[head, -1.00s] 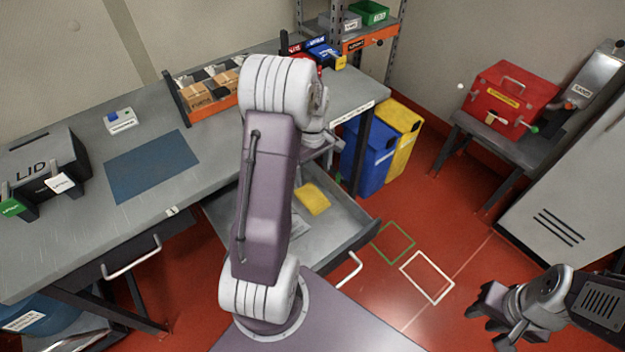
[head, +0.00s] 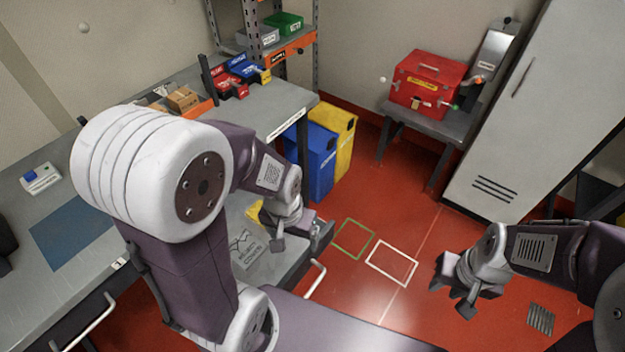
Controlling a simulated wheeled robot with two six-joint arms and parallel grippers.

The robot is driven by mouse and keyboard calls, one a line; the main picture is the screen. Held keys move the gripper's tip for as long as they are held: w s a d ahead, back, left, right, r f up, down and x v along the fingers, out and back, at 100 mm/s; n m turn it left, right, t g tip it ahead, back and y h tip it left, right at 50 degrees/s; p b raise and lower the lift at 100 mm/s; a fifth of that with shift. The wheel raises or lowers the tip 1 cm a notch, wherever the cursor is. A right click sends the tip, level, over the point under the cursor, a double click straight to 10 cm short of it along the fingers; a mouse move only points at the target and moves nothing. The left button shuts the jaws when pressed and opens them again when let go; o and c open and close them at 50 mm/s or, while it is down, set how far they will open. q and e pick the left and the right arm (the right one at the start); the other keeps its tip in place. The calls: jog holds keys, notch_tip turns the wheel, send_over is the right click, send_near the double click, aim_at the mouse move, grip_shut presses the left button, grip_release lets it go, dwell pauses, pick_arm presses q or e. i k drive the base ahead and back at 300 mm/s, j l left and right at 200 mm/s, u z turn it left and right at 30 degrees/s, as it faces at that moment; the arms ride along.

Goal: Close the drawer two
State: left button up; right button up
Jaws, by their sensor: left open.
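A grey drawer (head: 289,272) under the workbench stands pulled out, with its handle (head: 315,280) on the front. A label and part of a yellow item show inside it; my left arm hides much of the rest. My right gripper (head: 452,293) hangs over the red floor at the right, apart from the drawer. Its fingers look spread and hold nothing.
Another drawer handle (head: 90,325) is at the lower left, under the workbench (head: 30,285). Blue (head: 319,170) and yellow (head: 345,145) bins stand behind the open drawer. A red toolbox (head: 428,80) sits on a side table. The floor around the painted squares is clear.

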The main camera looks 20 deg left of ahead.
aim_at(284, 271)
jog(key=u, duration=1)
